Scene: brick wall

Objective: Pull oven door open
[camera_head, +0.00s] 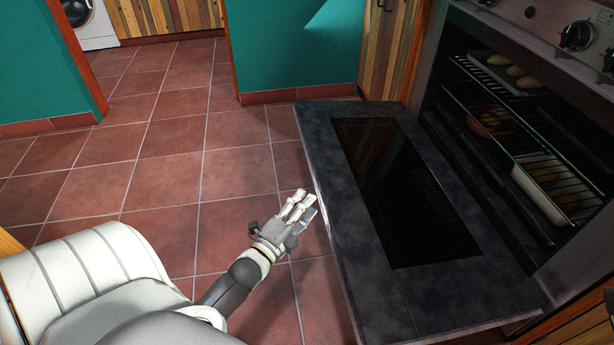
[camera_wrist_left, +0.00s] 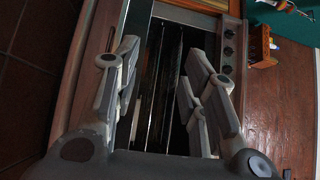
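The oven door (camera_head: 465,285) is dark grey with a black glass window (camera_head: 400,190). It is folded down, lying about flat in front of the open oven (camera_head: 520,150). My left gripper (camera_head: 303,207) is beside the outer edge of the door in the head view, over the floor. I cannot tell whether its fingertips touch that edge. In the left wrist view the fingers of my left gripper (camera_wrist_left: 160,75) are spread apart with nothing held between them. The oven front with its knobs (camera_wrist_left: 228,50) shows beyond them. No handle is clearly visible. My right gripper is not in view.
Inside the oven, food sits on racks, with a brown bowl (camera_head: 490,121) and a white dish (camera_head: 541,192). Knobs (camera_head: 577,36) line the oven's top. A teal wall (camera_head: 290,50) stands behind, and a washing machine (camera_head: 88,22) at the far left. The tiled floor (camera_head: 165,180) is clear.

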